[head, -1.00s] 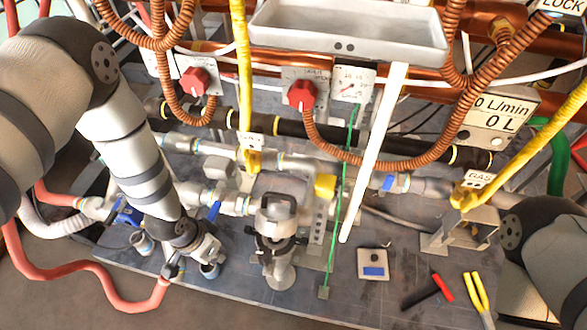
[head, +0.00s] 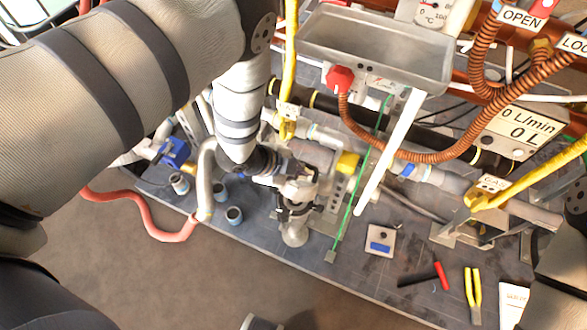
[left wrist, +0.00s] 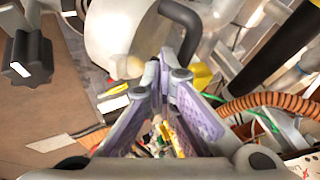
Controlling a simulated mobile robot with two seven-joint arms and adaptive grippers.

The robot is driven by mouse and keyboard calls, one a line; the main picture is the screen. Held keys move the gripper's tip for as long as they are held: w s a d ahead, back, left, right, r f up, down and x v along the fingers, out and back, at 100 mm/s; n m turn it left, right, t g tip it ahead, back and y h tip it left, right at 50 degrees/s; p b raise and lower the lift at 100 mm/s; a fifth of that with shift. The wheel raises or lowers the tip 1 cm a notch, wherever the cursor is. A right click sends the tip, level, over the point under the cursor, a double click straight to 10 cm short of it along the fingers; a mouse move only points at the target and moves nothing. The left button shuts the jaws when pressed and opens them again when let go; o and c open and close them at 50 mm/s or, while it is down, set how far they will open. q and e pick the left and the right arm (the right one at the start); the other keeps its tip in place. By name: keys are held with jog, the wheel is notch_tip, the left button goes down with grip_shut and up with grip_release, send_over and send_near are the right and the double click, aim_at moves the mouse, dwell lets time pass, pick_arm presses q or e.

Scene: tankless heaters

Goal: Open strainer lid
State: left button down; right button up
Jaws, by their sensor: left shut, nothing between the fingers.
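The strainer (head: 294,232) is a pale metal body with dark clamp parts, standing on the dark panel in the head view. My left gripper (head: 290,172) is at its top and covers part of the lid, so I cannot tell from the head view how the lid sits. In the left wrist view a large pale rounded part, probably the strainer lid (left wrist: 118,28), with a dark curved handle (left wrist: 183,22), is just beyond my left fingertips (left wrist: 168,75). The fingers are shut and empty; whether they touch the handle is unclear. My right gripper is not in view.
Pipes with a yellow valve handle (head: 347,163) lie right of the strainer. A green rod (head: 352,200) and a white tube (head: 390,150) rise close by. Pliers (head: 473,295) and a small blue-marked box (head: 380,241) lie to the right.

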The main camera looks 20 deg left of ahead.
pick_arm(q)
jog(key=shift+w, duration=0.15)
jog(key=shift+w+r+g, duration=0.1)
jog(key=shift+w+g, duration=0.3)
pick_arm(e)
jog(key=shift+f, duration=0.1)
pick_arm(q)
jog(key=shift+w, duration=0.1)
